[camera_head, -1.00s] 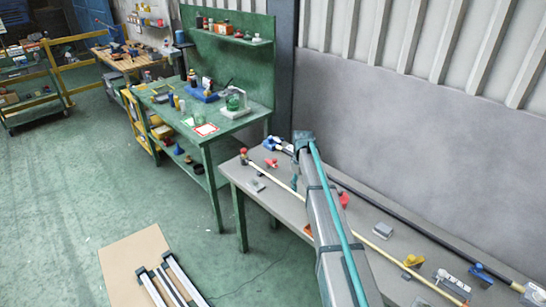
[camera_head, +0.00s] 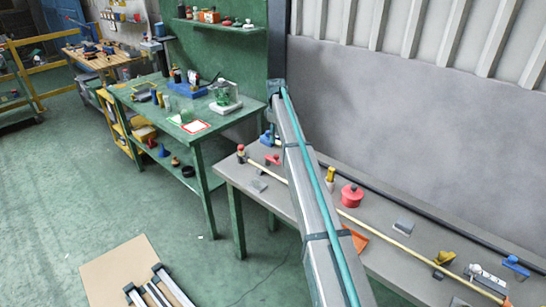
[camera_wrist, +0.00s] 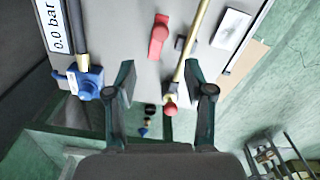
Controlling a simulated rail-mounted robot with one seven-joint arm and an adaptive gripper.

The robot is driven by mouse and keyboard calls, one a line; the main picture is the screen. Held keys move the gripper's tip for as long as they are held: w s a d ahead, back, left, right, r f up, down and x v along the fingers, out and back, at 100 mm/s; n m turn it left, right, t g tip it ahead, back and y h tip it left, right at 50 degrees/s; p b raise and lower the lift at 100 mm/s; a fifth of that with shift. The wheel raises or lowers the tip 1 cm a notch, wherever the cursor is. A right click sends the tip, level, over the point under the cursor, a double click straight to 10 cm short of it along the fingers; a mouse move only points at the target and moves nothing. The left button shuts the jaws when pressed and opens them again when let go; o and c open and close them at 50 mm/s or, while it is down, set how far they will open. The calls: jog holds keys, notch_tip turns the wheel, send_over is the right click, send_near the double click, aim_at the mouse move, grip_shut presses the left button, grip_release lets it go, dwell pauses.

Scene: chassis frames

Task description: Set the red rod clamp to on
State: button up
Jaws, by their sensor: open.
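A red lever-like part (camera_wrist: 159,35), which looks like the red rod clamp, lies beside the pale yellow rod (camera_wrist: 190,60) in the wrist view. In the head view it shows as a small red part (camera_head: 272,159) near the bench's far left end. I cannot tell its setting. My gripper (camera_wrist: 162,68) is open and empty, its fingers apart with the rod's red end knob (camera_wrist: 170,108) showing between them. The red part lies beyond the fingertips, apart from them. In the head view my arm hides my fingers.
A blue valve (camera_wrist: 90,82) on a dark pipe sits left of my fingers. The grey bench (camera_head: 400,265) also carries a round red part (camera_head: 352,195), a yellow clamp (camera_head: 443,259) and a blue lever (camera_head: 516,266). A green workbench (camera_head: 215,135) stands behind.

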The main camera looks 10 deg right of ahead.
aim_at(276, 155)
notch_tip(276, 155, down, 10)
jog(key=p, duration=0.3)
dwell(0.3)
grip_shut()
jog(key=shift+d, duration=0.1)
